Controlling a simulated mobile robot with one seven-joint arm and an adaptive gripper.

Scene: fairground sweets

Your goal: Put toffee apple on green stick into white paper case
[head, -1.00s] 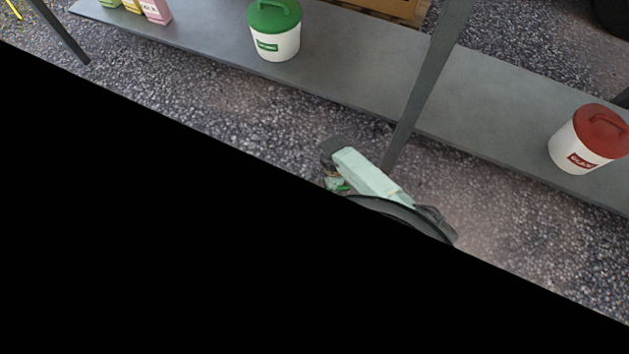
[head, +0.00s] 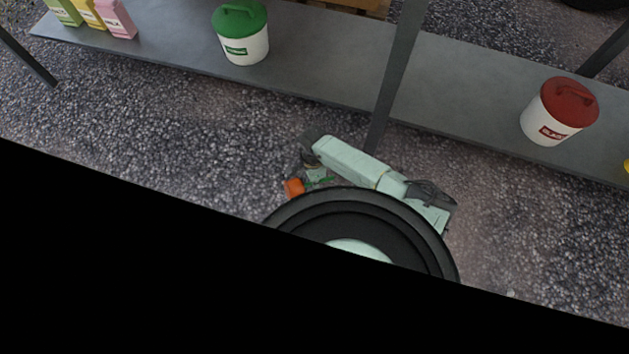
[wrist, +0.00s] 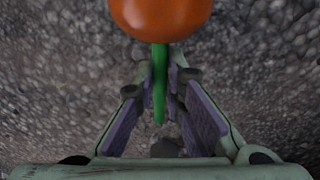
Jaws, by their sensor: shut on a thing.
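The toffee apple (wrist: 162,14) shows as a glossy orange-red ball at the top of the wrist view, cut off by the frame edge. Its green stick (wrist: 159,85) runs down from it between the two fingers. My gripper (wrist: 160,72) is shut on the green stick, with the apple beyond the fingertips. In the head view the orange apple (head: 294,188) shows just left of my gripper (head: 316,178), held above the gravel and partly hidden by my arm. The white paper case is not seen in either view.
A grey shelf (head: 310,70) stands behind, with a dark upright post (head: 395,85) close to my arm. On it are a green-lidded tub (head: 241,35), a red-lidded tub (head: 558,110) and several cartons (head: 115,18). Open gravel (head: 180,130) lies in front. Black fills the lower head view.

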